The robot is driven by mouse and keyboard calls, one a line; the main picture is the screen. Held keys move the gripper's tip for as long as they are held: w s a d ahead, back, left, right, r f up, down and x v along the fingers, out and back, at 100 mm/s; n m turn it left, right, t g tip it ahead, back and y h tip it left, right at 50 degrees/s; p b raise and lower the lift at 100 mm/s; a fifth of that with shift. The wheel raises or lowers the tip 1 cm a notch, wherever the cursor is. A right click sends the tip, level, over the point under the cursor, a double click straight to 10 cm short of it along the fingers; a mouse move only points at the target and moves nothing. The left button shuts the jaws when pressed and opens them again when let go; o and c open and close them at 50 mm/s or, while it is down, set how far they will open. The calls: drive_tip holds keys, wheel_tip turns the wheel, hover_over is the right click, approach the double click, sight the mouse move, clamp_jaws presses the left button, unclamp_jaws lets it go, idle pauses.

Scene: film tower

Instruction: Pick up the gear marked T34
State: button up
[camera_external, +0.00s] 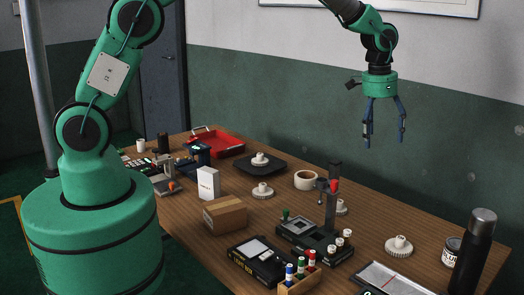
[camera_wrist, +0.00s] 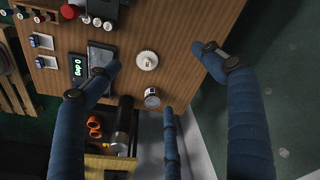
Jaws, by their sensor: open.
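Several white gears with raised hubs are on the wooden table, and no T34 marking is legible on any of them. One gear (camera_external: 398,246) lies alone toward the right end; a gear in the wrist view (camera_wrist: 147,60) lies flat on bare wood. Another gear (camera_external: 262,190) lies mid-table, one gear (camera_external: 260,160) sits on a dark plate, and one gear (camera_external: 341,207) is partly hidden behind a stand. My gripper (camera_external: 384,138) is open and empty, high above the table's far side. Its blue fingers spread around the view of the gear in the wrist view.
A black bottle (camera_external: 474,252) and a can (camera_external: 451,251) stand near the right-end gear. A tablet-like panel (camera_external: 391,279) lies in front of it. A dark press-like stand (camera_external: 331,212), cardboard box (camera_external: 225,214), tape roll (camera_external: 305,180) and red tray (camera_external: 224,146) take up other places.

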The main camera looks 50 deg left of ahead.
drive_tip(key=m+g+p, duration=0.1)
drive_tip(key=m, duration=0.1)
hover_over(401, 238)
wheel_tip(401, 238, down, 18)
drive_tip(key=shift+w+f+y, duration=0.1)
drive_tip(key=shift+f+y, duration=0.1)
drive_tip(key=shift+y, duration=0.1)
drive_tip(key=shift+a+f, duration=0.1)
drive_tip(key=shift+f, duration=4.2)
drive_tip(key=shift+f, duration=2.6)
drive_tip(key=c, duration=1.3)
